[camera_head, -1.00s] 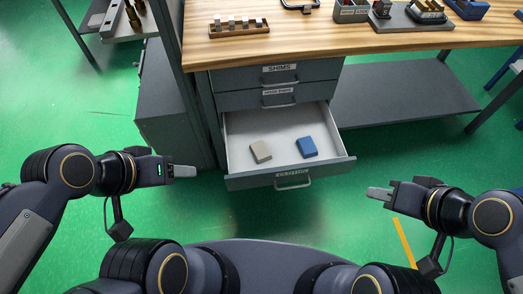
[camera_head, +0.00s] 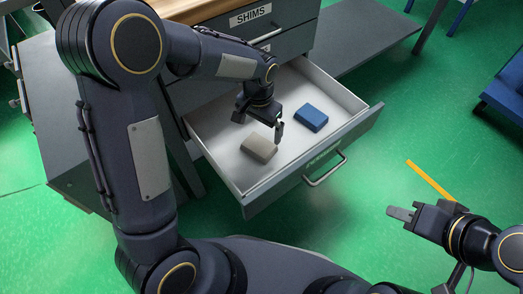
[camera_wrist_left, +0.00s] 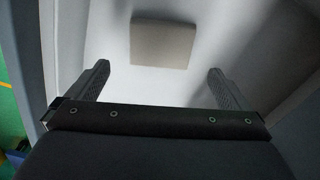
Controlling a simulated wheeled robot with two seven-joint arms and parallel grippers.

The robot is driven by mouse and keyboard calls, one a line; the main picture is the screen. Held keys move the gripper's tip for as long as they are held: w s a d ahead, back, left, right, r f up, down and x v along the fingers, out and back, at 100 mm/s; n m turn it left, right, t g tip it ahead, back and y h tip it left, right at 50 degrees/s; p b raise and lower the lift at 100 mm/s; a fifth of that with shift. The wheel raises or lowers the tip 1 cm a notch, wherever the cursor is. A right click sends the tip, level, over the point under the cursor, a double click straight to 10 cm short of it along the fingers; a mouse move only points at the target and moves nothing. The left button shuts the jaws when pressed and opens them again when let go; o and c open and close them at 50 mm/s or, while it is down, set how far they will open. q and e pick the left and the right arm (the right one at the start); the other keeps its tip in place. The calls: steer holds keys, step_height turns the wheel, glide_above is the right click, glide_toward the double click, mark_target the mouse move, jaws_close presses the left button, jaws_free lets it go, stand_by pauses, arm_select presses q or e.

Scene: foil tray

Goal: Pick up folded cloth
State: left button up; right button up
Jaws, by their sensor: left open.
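A beige folded pad (camera_head: 259,148), probably the folded cloth, lies flat in the open drawer (camera_head: 238,165). A similar blue pad (camera_head: 311,118) lies to its right, apart from it. My left gripper (camera_head: 279,131) is over the drawer, just beside the far right edge of the beige pad. In the left wrist view, the beige pad (camera_wrist_left: 163,43) lies ahead, between the lines of the two spread, empty fingers (camera_wrist_left: 158,70). My right gripper (camera_head: 401,214) is outside the drawer at right, seen side-on, so its opening is hidden.
The drawer's front wall (camera_head: 318,160) with its handle (camera_head: 325,170) faces me, and its side walls surround the pads. A closed drawer labelled SHIMS (camera_head: 250,16) is above. My left arm covers much of the left side.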

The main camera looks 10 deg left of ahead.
mark_target(259, 144)
arm_select(q)
steer(key=shift+w+d+f, duration=0.15)
steer(key=shift+f, duration=0.6)
steer(key=shift+f+b, duration=0.5)
steer(key=shift+f, duration=0.35)
steer(key=f+b, duration=0.2)
steer(key=f, duration=0.1)
steer(key=f+b, duration=0.1)
steer(key=f, duration=0.1)
steer(key=shift+a+f, duration=0.2)
steer(key=shift+a, duration=0.05)
steer(key=shift+r, duration=0.1)
steer(key=c, duration=0.7)
